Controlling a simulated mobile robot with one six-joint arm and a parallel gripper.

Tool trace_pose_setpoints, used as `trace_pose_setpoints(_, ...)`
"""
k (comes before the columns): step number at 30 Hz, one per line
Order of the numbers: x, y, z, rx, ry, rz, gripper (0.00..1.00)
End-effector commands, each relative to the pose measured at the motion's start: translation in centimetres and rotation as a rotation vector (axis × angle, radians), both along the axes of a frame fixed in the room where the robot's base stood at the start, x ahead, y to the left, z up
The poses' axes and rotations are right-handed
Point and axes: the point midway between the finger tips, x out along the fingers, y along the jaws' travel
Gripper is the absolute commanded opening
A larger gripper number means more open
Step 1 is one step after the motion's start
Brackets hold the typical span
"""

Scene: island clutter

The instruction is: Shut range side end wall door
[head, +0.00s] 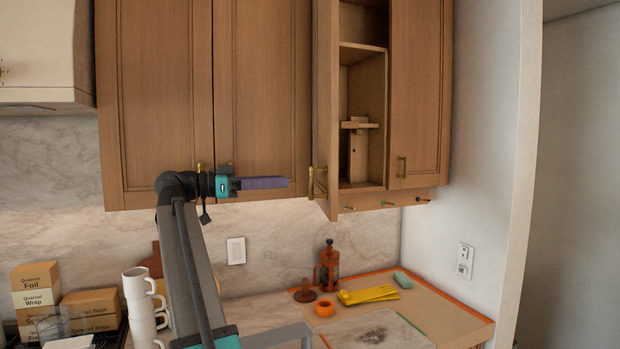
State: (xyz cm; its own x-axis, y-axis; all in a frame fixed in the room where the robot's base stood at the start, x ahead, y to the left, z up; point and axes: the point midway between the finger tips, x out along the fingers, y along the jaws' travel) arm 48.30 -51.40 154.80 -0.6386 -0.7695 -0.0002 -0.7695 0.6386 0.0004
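The wooden wall-cabinet door (326,90) stands open, swung outward and seen nearly edge-on at the left of an open compartment. Its brass handle (318,182) is low on the door. Shelves show inside the compartment (362,75). The door to its right (420,90) is closed. My gripper (288,182) reaches in from the left, with teal and purple parts, and points right toward the handle. In this view its tip appears a little left of the handle; contact is not visible. Its fingers overlap from this side, so their opening is hidden.
Two closed cabinet doors (155,90) (262,80) are behind my arm. A white wall (480,150) bounds the right.

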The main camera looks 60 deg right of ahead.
Motion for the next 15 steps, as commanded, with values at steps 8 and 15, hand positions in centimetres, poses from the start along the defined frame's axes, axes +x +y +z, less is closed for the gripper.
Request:
trace_pose_setpoints(8,-2.7,-3.1,0.2,-0.001,0.001,-0.002,0.28)
trace_pose_setpoints(15,-4.9,-5.7,0.2,0.001,0.001,-0.003,0.28)
